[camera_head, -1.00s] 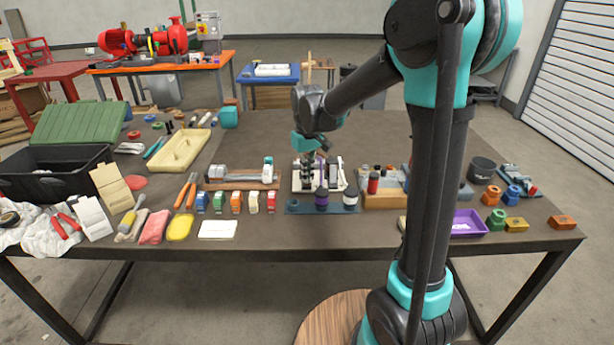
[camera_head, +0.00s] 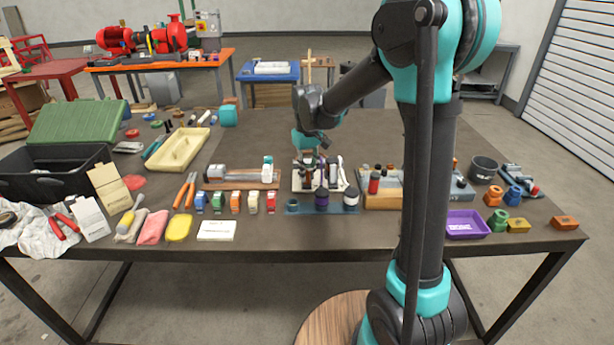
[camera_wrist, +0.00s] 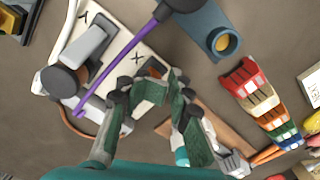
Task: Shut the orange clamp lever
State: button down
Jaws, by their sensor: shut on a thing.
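The clamp fixture is a cream plate (camera_wrist: 125,50) marked Y and X; it also shows on the workbench in the head view (camera_head: 299,186). It carries a grey block-shaped part (camera_wrist: 88,50) and a long purple lever (camera_wrist: 122,62). A small orange piece, seemingly the orange clamp lever (camera_wrist: 153,72), shows between my fingertips. Most of it is hidden by the fingers. My gripper (camera_wrist: 158,80) is over the plate's edge near the X, its green and dark fingers closed in around that piece. In the head view, my gripper (camera_head: 315,168) points down at the fixture, too small for detail.
A blue-grey holder with dark bottles (camera_head: 321,198) stands in front of the fixture. A wooden board with grey parts (camera_head: 240,178) is to the left, a block with cylinders (camera_head: 380,190) to the right. Several coloured blocks (camera_head: 235,201) line the front. The bench behind is clear.

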jog(key=shift+w+a, duration=0.15)
jog(key=shift+w, duration=0.7)
jog(key=shift+w+a, duration=0.15)
jog(key=shift+w, duration=0.7)
notch_tip(320, 180, up, 6)
jog(key=shift+s+d, duration=0.15)
jog(key=shift+s, duration=0.25)
jog(key=shift+s, duration=0.1)
